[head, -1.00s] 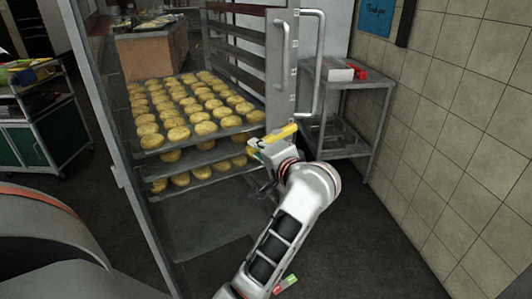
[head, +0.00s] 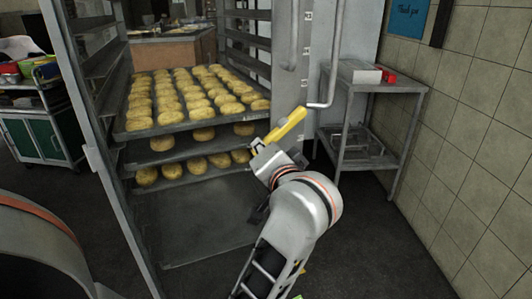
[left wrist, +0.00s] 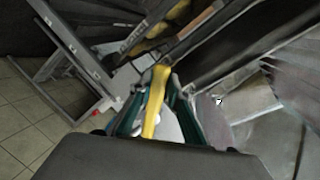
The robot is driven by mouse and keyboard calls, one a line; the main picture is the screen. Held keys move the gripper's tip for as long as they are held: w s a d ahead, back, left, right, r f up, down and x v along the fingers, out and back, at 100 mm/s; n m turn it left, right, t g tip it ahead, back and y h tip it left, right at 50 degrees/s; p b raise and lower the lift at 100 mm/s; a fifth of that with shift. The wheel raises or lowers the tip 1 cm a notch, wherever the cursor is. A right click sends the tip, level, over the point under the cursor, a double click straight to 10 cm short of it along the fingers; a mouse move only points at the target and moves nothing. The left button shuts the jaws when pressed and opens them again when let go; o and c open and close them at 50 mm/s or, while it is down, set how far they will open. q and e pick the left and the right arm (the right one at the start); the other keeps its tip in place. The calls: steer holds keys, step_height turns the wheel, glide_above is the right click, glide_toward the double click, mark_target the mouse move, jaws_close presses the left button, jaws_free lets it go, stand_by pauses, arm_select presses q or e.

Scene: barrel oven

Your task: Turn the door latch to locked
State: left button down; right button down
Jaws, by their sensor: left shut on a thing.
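The door latch (head: 288,126) is a yellow lever low on the grey upright door edge (head: 290,75). It slants up to the right in the head view. My left gripper (head: 263,158) is at its lower left end. In the left wrist view the yellow latch (left wrist: 154,105) lies between the two green-sided fingers (left wrist: 155,112), which are shut on it. The gripper partly hides the latch's base, and its pivot cannot be made out. My right gripper is not in view.
A rack with trays (head: 170,128) of round pastries stands left of the latch. A long metal handle (head: 333,70) hangs to its right. A steel side table (head: 372,88) and a tiled wall (head: 475,130) are on the right. A green cabinet (head: 38,138) stands far left.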

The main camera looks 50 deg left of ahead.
arm_select(q)
steer(key=c, duration=1.9)
jaws_free()
steer(key=shift+d, duration=0.1)
steer(key=v, duration=0.7)
steer(key=shift+s+d+r, duration=0.1)
steer(key=shift+s+d, duration=0.05)
